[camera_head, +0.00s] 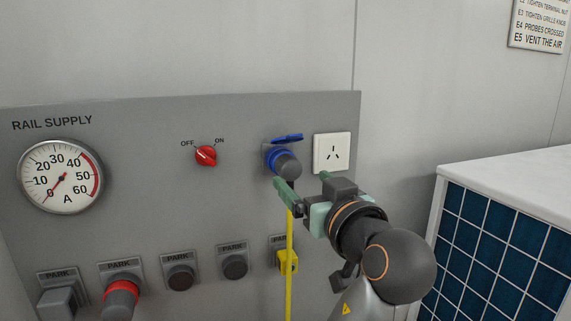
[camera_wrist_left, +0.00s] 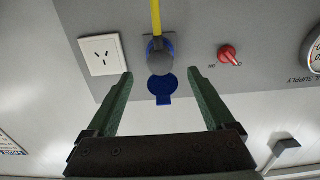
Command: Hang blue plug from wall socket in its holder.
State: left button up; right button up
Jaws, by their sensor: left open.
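The blue plug (camera_head: 287,166) sits in the blue wall socket (camera_head: 270,157) on the grey panel, its dark grey body facing out. The socket's blue lid (camera_head: 288,138) is raised above it. A yellow cable (camera_head: 289,230) hangs straight down from the plug. My left gripper (camera_head: 304,184) is open just in front of and below the plug. In the left wrist view the plug (camera_wrist_left: 160,62) shows between and beyond the two green fingertips (camera_wrist_left: 160,73), with no visible contact. A yellow holder (camera_head: 288,262) sits below a partly hidden PARK label. My right gripper is not in view.
A white outlet (camera_head: 332,152) is close to the right of the socket. A red OFF/ON switch (camera_head: 206,155) and a gauge (camera_head: 60,177) are to the left. Several PARK holders line the panel's lower part, one with a red-ringed plug (camera_head: 121,297). A blue-tiled counter (camera_head: 500,235) stands right.

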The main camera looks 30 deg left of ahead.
aim_at(293, 172)
pick_arm(q)
jog(key=shift+p+x, duration=0.3)
jog(key=shift+x, duration=4.1)
grip_shut()
jog(key=shift+s+d, duration=0.15)
jog(key=shift+d, duration=0.05)
jog(key=shift+b+v, duration=0.7)
jog(key=shift+v, duration=2.1)
jog(key=shift+a, duration=0.1)
